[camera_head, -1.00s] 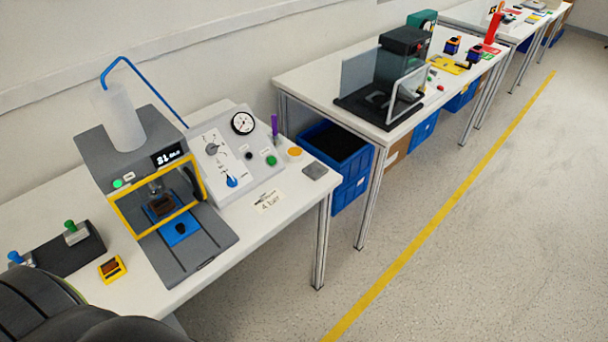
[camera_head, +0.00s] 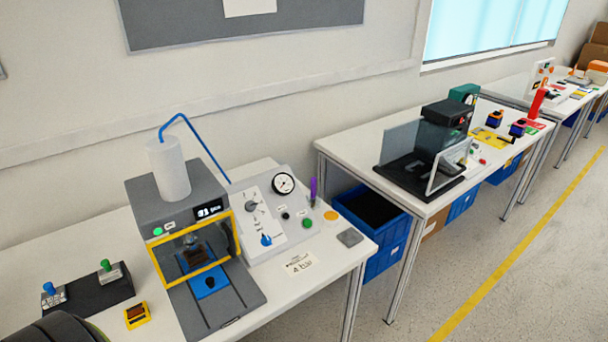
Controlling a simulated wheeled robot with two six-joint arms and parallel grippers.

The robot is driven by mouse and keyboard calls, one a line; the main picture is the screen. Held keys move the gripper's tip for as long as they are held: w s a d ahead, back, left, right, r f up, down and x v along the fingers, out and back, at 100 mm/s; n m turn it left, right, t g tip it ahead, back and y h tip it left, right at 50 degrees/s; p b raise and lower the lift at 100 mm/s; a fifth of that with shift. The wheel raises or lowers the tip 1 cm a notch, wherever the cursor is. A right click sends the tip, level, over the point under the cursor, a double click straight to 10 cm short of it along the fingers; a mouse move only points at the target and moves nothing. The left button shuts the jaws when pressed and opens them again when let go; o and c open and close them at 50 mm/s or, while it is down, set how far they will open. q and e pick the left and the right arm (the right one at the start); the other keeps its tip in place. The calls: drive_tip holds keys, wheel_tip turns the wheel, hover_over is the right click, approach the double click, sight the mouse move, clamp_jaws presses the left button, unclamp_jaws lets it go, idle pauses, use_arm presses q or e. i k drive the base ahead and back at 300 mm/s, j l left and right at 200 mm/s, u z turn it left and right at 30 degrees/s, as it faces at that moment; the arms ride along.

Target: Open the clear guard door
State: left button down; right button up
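The clear guard door with a yellow frame (camera_head: 152,264) is on the front of a grey press machine (camera_head: 172,192) on the near table. Its pane looks closed across the press opening, and a dark handle shows at its right side. Behind the pane a dark tool is seen above a blue fixture (camera_head: 209,283) on the grey base. A dark rounded part of my own body shows at the bottom left corner. Neither of my grippers is in view.
A grey control panel (camera_head: 262,212) with gauge, knobs and buttons stands right of the press. A black block with two levers (camera_head: 90,292) and a small yellow device (camera_head: 137,315) lie to the left.

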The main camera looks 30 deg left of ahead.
sight(233, 253)
drive_tip(key=u, duration=1.75)
